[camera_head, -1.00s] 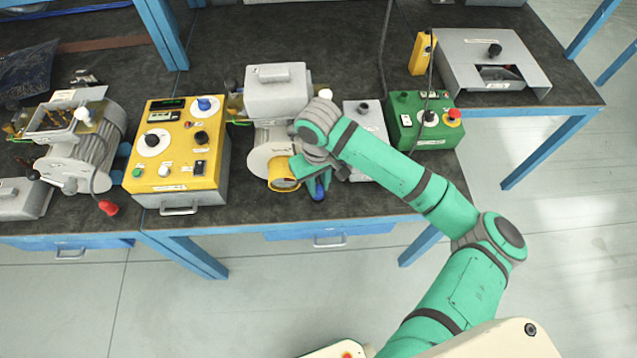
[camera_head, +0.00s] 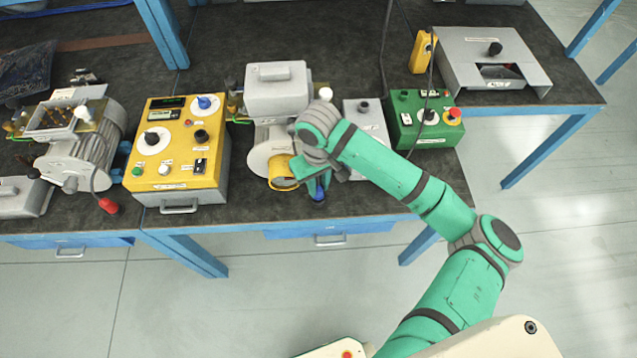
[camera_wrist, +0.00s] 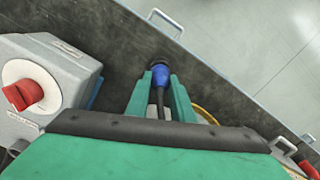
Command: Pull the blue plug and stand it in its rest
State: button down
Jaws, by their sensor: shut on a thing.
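The blue plug (camera_wrist: 160,76) sits between the two green fingers of my gripper (camera_wrist: 161,90) in the wrist view. The fingers are shut on it, and its dark cable runs back between them toward the palm. A black round part (camera_wrist: 160,62) shows at the plug's far end; I cannot tell if it belongs to the plug or to a holder. In the head view the plug (camera_head: 319,190) shows as a small blue patch below my wrist, near the bench's front edge. My arm hides much around it. I cannot make out the rest for certain.
The grey blower with its yellow ring (camera_head: 281,174) is close left of my gripper. A yellow control box (camera_head: 178,180) stands farther left, a green box (camera_head: 424,130) to the right. In the wrist view a grey box with a red knob (camera_wrist: 24,94) is at left. Bare bench front shows.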

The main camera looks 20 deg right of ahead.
jog(key=shift+f, duration=0.75)
dwell(0.7)
jog(key=c, duration=1.5)
grip_release()
jog(key=shift+o, duration=0.2)
notch_tip(320, 180, up, 11)
jog(key=shift+f, duration=0.1)
